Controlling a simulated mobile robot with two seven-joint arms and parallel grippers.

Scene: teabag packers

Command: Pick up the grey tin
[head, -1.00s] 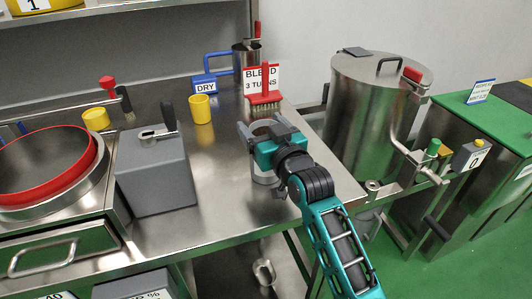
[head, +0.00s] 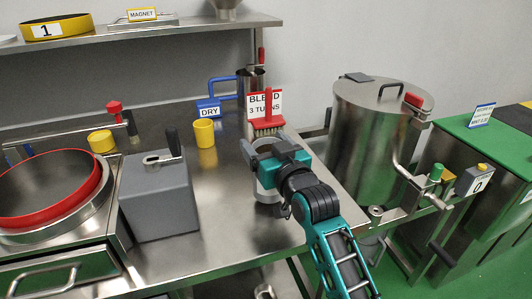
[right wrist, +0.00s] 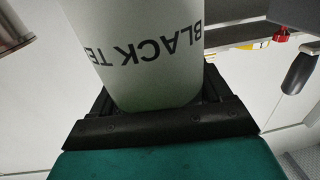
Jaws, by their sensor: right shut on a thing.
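The grey tin (head: 266,191) is in the jaws of my right gripper (head: 262,155), above the right part of the steel table. In the right wrist view, the tin (right wrist: 150,55) fills the space between the dark fingers and bears black lettering that reads "BLACK TE", upside down in that picture. In the head view the gripper hides the middle of the tin; its lower part shows below. I cannot tell for sure whether its base touches the table. My left gripper is not in view.
A brush with a red handle (head: 268,122) and a "BLEND 3 TURNS" sign (head: 264,103) stand just behind the tin. A yellow cup (head: 205,133) and a grey box (head: 158,200) are to the left. A steel drum (head: 370,135) stands to the right.

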